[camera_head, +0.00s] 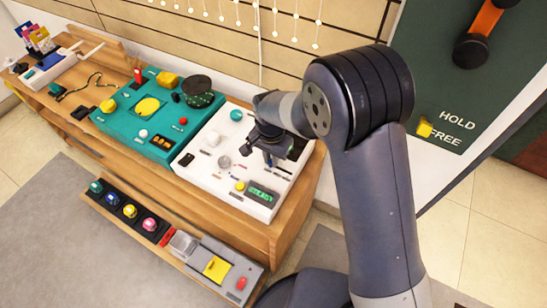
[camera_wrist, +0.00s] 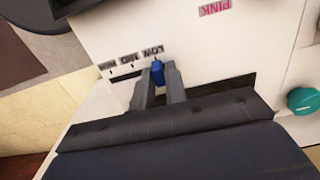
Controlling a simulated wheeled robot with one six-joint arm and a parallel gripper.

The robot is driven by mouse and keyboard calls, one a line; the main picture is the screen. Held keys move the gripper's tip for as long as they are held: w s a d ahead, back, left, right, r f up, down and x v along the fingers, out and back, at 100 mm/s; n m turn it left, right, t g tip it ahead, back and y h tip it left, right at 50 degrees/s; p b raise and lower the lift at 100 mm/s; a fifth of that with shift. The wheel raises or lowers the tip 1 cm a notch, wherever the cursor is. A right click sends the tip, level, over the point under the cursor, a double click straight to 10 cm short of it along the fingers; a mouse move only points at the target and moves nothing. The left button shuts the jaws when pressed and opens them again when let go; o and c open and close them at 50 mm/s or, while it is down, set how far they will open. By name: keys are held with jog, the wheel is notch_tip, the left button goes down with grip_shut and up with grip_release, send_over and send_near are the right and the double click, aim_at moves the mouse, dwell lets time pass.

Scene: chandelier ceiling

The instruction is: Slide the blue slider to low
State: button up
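The blue slider (camera_wrist: 157,73) stands out from a white panel (camera_wrist: 100,32) in the wrist view, close under the LOW label (camera_wrist: 152,50). The MID label (camera_wrist: 128,57) and HIGH label (camera_wrist: 107,65) follow to the left. My gripper (camera_wrist: 159,78) has one finger on each side of the slider, with little or no gap, and looks shut on it. In the head view my gripper (camera_head: 270,156) reaches down onto the right part of the white panel (camera_head: 205,178); the slider is hidden there.
A teal panel (camera_head: 122,125) with a dark round piece (camera_head: 198,90) stands to the left on the wooden bench (camera_head: 270,232). A teal knob (camera_wrist: 303,100) is right of my gripper in the wrist view. A lower shelf holds several coloured buttons (camera_head: 130,211).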

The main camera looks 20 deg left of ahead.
jog(key=o, duration=0.4)
jog(key=shift+a, duration=0.25)
jog(key=shift+o, duration=0.2)
jog(key=shift+r, duration=0.1)
notch_tip(320, 180, up, 11)
jog(key=shift+f+p, duration=0.2)
jog(key=shift+p, duration=0.1)
notch_tip(320, 180, down, 11)
jog(key=shift+d+r+b, duration=0.1)
jog(key=shift+b, duration=0.2)
jog(key=shift+d, duration=0.45)
